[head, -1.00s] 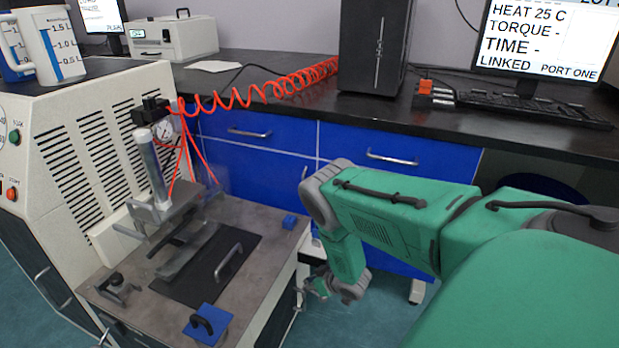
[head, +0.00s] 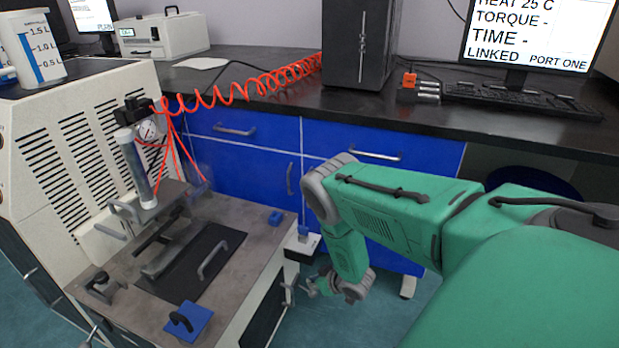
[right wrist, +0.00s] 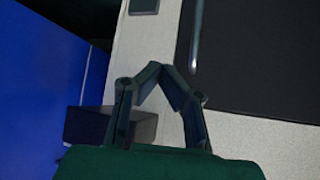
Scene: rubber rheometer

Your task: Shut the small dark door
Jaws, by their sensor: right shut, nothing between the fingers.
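A dark door panel (head: 267,312) is set in the pale side of the machine bench, below the tabletop at the lower middle of the head view. In the right wrist view the dark door (right wrist: 265,65) fills the upper right, with a metal bar handle (right wrist: 195,38) near its left edge. It looks roughly flush with its pale frame, but I cannot tell if it is fully shut. My right gripper (head: 305,290) is just right of the bench side. In the wrist view its fingers (right wrist: 165,75) are together and empty, just below and left of the handle. My left gripper is out of view.
The bench top (head: 235,212) carries a dark plate with a handle (head: 213,262) and a blue block with a dark handle (head: 187,322). A small white box (head: 303,243) juts out near the bench corner. Blue cabinets (head: 240,165) stand behind. Floor is open beside the gripper.

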